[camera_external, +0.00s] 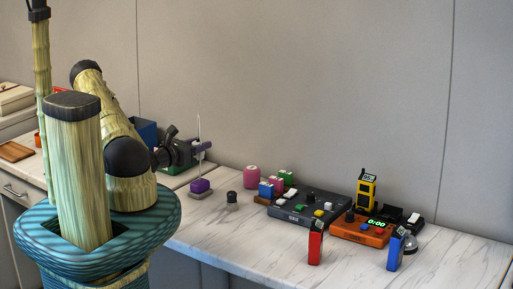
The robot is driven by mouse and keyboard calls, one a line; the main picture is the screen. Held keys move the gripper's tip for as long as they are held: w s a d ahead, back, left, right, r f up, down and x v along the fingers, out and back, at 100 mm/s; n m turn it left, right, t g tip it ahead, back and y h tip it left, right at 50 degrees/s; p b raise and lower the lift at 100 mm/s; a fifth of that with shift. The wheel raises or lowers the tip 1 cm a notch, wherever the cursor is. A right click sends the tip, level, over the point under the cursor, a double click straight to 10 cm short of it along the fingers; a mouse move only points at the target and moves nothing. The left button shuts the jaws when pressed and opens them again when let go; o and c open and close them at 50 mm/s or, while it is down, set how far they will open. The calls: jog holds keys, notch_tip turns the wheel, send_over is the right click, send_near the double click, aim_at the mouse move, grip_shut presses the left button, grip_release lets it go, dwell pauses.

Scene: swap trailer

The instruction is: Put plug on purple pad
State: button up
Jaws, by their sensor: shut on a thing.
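My arm reaches right from the teal base, and my gripper (203,146) is at its end, past a dark wrist and a green part. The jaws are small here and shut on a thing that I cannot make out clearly. A thin pale upright line (199,127) rises at the fingertips; I cannot tell if it belongs to the held thing. I cannot identify the plug with certainty.
Right of the purple block stand a small dark knob-like object (232,198) and a pink jar (252,176).

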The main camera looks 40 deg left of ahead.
aim_at(200, 155)
jog(key=shift+f, duration=1.8)
jog(key=shift+f, duration=1.85)
jog(key=shift+f, duration=0.1)
jog(key=o, duration=1)
